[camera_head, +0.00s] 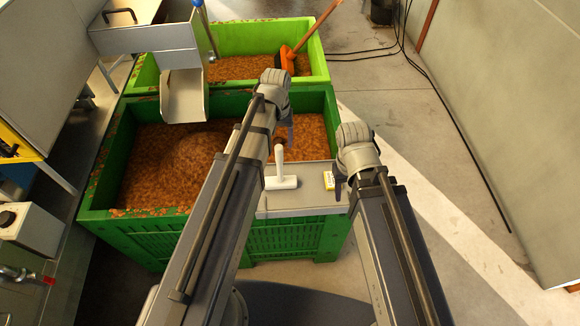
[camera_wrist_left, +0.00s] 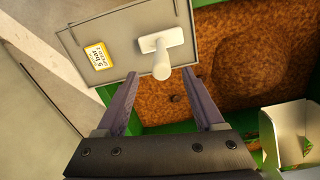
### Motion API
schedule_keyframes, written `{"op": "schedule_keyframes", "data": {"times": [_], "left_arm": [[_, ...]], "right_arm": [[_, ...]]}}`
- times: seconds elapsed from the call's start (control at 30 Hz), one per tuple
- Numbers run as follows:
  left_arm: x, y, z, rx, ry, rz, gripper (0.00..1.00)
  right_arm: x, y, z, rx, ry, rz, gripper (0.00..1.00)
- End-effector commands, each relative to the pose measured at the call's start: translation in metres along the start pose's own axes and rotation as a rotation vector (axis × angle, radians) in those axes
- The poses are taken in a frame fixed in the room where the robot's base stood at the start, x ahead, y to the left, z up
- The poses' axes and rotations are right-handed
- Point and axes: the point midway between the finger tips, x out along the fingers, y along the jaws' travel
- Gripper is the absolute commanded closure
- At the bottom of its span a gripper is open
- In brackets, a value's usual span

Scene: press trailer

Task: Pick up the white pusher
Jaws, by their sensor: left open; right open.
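The white pusher (camera_head: 281,182) is T-shaped and stands handle-up on a grey board at the front right of the near green crate. It also shows in the left wrist view (camera_wrist_left: 162,52), its handle pointing towards the camera. My left gripper (camera_head: 284,138) is behind and above the pusher in the head view. In the left wrist view my left gripper (camera_wrist_left: 160,85) is open and empty, with the handle end near the gap between its fingertips. My right gripper (camera_head: 339,186) is at the right edge of the board; its fingers are partly hidden.
The grey board (camera_head: 305,199) bears a yellow and white label (camera_head: 329,180). The near green crate (camera_head: 180,236) holds brown crumbly material. Behind it stands a lighter green crate (camera_head: 262,37) with an orange broom (camera_head: 288,56). A metal chute (camera_head: 185,97) hangs over the near crate.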

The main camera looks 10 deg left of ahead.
Motion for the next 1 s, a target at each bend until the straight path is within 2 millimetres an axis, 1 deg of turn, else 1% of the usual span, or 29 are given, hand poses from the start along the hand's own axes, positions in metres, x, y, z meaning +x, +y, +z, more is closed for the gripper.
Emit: {"op": "schedule_keyframes", "data": {"times": [0.17, 0.5, 0.67, 0.77, 0.87, 1.0], "left_arm": [[0.001, -0.001, -0.001, -0.004, 0.001, 0.001, 0.31], [0.028, -0.001, -0.001, -0.002, 0.001, 0.001, 0.31], [0.027, -0.001, -0.001, -0.002, 0.001, 0.001, 0.31], [0.03, -0.001, -0.001, -0.002, 0.001, 0.001, 0.31], [0.038, -0.002, -0.001, -0.002, 0.001, 0.001, 0.31], [0.055, -0.003, -0.002, -0.002, 0.001, 0.001, 0.31]], "right_arm": [[0.001, 0.0, 0.0, 0.0, 0.0, 0.0, 0.5], [0.027, -0.003, -0.002, -0.001, 0.0, 0.0, 0.5], [0.026, -0.003, -0.002, -0.001, 0.0, 0.0, 0.5], [0.03, -0.003, -0.002, -0.001, 0.0, 0.0, 0.5], [0.038, -0.004, -0.002, -0.001, 0.0, 0.0, 0.5], [0.055, -0.005, -0.003, 0.0, 0.0, 0.0, 0.5]]}}
